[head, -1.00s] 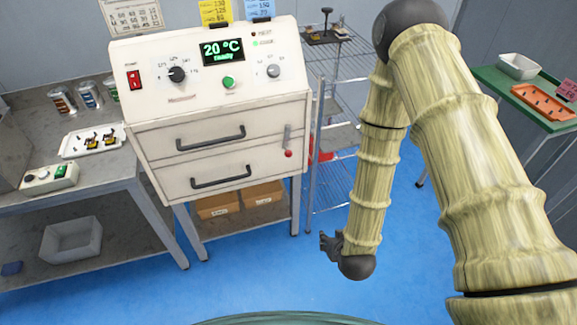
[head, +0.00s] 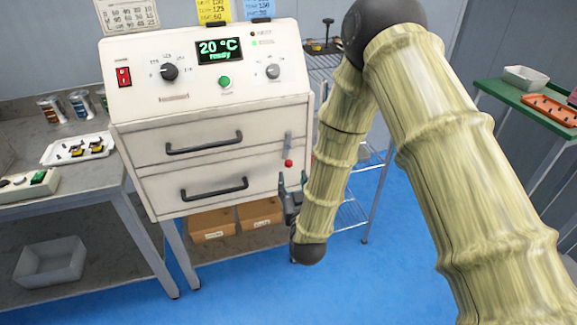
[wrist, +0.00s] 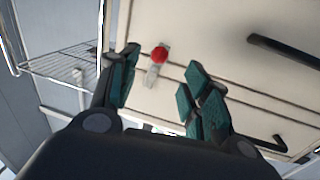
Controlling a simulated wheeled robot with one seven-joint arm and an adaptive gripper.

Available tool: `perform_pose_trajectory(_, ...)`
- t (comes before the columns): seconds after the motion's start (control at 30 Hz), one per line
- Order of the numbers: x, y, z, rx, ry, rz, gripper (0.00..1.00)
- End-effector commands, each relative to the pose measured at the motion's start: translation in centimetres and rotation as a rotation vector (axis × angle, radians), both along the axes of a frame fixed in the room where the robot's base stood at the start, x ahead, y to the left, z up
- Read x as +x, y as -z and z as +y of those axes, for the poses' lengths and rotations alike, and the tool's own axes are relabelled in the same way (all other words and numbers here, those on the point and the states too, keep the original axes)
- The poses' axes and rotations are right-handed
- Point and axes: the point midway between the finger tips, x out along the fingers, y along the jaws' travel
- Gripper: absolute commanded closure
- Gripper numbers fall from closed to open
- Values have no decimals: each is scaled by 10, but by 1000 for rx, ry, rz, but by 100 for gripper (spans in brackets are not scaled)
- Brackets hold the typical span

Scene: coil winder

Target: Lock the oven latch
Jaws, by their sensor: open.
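The oven (head: 225,125) is a cream cabinet with a sloped control panel and two drawers with dark handles. Its latch (head: 288,149) is a small grey lever with a red knob at the lower end, at the right edge of the front. The lever stands about upright in the head view, knob down. In the wrist view the red knob (wrist: 159,55) shows ahead, between the fingers' lines. My gripper (head: 291,184) is just below the latch, apart from it. In the wrist view my gripper (wrist: 160,85) is open and empty, with teal pads on both sides.
A wire shelf (head: 350,210) stands right of the oven. A bench (head: 75,170) with a white tray (head: 78,148) is at left. A green-topped table (head: 510,100) is at far right. Cardboard boxes (head: 212,224) sit below the oven. Blue floor in front is clear.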

Motion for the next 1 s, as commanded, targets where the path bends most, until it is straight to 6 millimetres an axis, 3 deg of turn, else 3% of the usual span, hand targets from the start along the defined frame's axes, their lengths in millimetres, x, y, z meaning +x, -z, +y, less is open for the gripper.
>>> perform_pose_trajectory(0.3, 52, -1, 7, 1, 1, -1, 52)
perform_pose_trajectory(0.5, 76, 0, 11, 0, 1, 0, 52)
perform_pose_trajectory(1.0, 88, 0, 13, 0, 0, 2, 52)
